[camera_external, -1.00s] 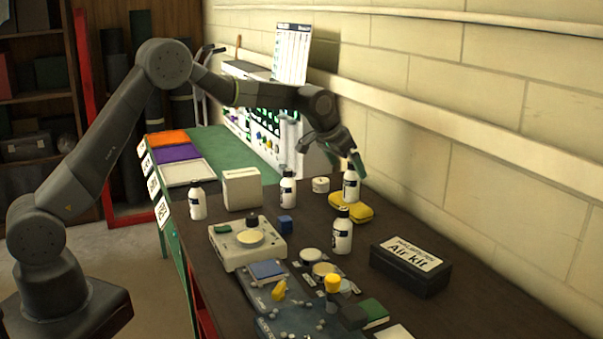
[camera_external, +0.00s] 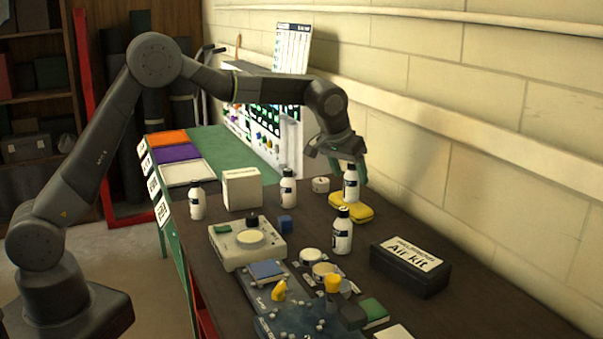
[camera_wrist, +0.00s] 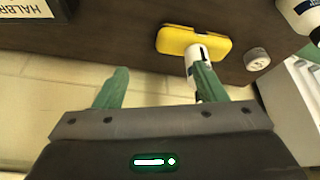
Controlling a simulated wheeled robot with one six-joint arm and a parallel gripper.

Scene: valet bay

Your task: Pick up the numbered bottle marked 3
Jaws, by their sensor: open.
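Several white bottles with dark caps and dark labels stand on the dark bench: one at left (camera_external: 198,203), one in the middle (camera_external: 288,190), one nearer the front (camera_external: 342,236), and one on a yellow case (camera_external: 359,208). I cannot read a number on any of them. My gripper (camera_external: 348,165) is open and empty, just above and behind the bottle on the case (camera_external: 351,188). In the wrist view my gripper (camera_wrist: 160,84) shows two green fingers. That bottle (camera_wrist: 192,58) is partly hidden by the right finger; I cannot tell whether they touch.
A black air kit box (camera_external: 410,268) lies at right on the bench. The block wall (camera_external: 470,160) runs close behind the bench.

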